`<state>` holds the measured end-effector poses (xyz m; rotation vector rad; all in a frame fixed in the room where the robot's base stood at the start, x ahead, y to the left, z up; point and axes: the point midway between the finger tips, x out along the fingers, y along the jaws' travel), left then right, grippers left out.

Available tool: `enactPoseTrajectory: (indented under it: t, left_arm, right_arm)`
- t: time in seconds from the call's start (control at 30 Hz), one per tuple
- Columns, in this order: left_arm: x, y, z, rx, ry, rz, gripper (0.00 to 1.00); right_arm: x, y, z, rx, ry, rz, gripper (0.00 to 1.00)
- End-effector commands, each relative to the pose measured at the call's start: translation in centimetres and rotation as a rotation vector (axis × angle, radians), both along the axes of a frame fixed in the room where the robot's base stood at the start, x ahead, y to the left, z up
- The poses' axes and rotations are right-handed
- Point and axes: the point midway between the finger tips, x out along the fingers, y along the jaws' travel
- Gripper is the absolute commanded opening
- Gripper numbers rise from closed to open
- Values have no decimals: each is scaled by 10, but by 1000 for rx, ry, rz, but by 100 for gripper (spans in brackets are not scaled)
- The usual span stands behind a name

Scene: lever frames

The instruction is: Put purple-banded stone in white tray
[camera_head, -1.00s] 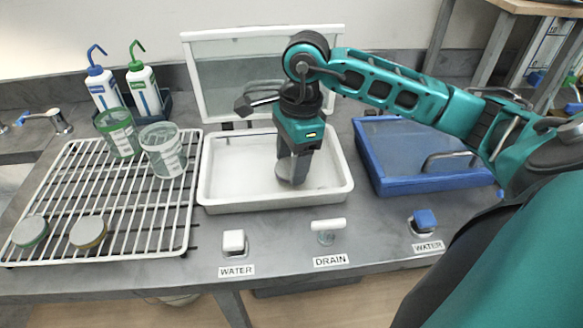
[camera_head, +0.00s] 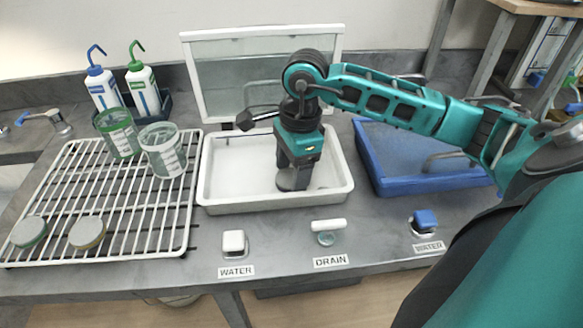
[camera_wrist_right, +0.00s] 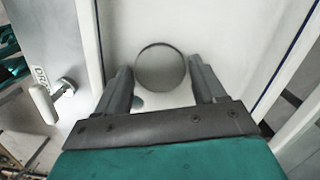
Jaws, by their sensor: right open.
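A round grey stone (camera_head: 291,181) is in the white tray (camera_head: 225,208), low between the fingers of my right gripper (camera_head: 292,176). In the right wrist view the stone (camera_wrist_right: 160,68) shows as a plain grey disc against the white tray floor. The right gripper (camera_wrist_right: 159,67) is open, with one finger on each side of the stone. I see a gap at the right finger; contact at the left is hard to tell. The stone's side band is not clearly visible, so I cannot tell its colour. My left gripper is out of view.
A white wire rack (camera_head: 150,215) at left holds a green-banded stone (camera_head: 29,231), a yellow-banded stone (camera_head: 87,232) and two beakers. A blue tray (camera_head: 385,185) stands at right. White water (camera_head: 233,241), drain (camera_head: 327,227) and blue water (camera_head: 425,219) handles line the front.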

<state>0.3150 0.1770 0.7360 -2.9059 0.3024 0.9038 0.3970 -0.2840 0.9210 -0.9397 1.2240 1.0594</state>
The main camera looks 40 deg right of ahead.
Motion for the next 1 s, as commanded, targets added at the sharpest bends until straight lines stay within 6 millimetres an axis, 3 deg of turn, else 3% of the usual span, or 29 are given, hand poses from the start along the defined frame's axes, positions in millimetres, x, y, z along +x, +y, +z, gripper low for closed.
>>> enactPoseTrajectory:
  t: [0.53, 0.7, 1.0]
  left_arm:
    - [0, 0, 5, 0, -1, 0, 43]
    - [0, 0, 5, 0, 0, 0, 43]
    - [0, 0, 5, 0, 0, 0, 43]
  right_arm:
    - [-2, -12, 104, -1, -4, 0, 70]
    - [-3, -14, 118, 0, -1, 0, 70]
    - [-3, -14, 120, 0, 0, -1, 70]
